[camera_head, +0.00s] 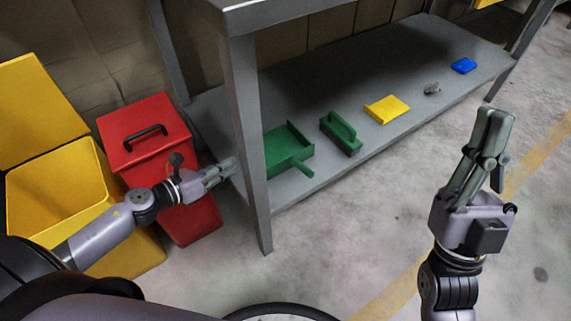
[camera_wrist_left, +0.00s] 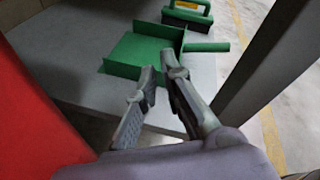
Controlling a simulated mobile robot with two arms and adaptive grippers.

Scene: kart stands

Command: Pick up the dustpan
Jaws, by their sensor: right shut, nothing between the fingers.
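The green dustpan (camera_head: 283,148) lies on the low grey shelf, just right of the table's front leg, its handle towards the shelf's front edge. In the left wrist view the dustpan (camera_wrist_left: 138,50) is ahead of the fingers, its handle pointing right. My left gripper (camera_head: 233,166) is at the shelf's left end, left of the leg and apart from the dustpan. Its fingers (camera_wrist_left: 158,66) are partly open with nothing between them. My right gripper (camera_head: 493,125) is shut and empty, raised over the floor at the right.
The grey table leg (camera_head: 249,140) stands between my left gripper and the dustpan. A red bin (camera_head: 150,135) and an open yellow bin (camera_head: 50,190) are at left. A green brush (camera_head: 341,133), yellow object (camera_head: 387,109) and blue object (camera_head: 464,65) lie along the shelf.

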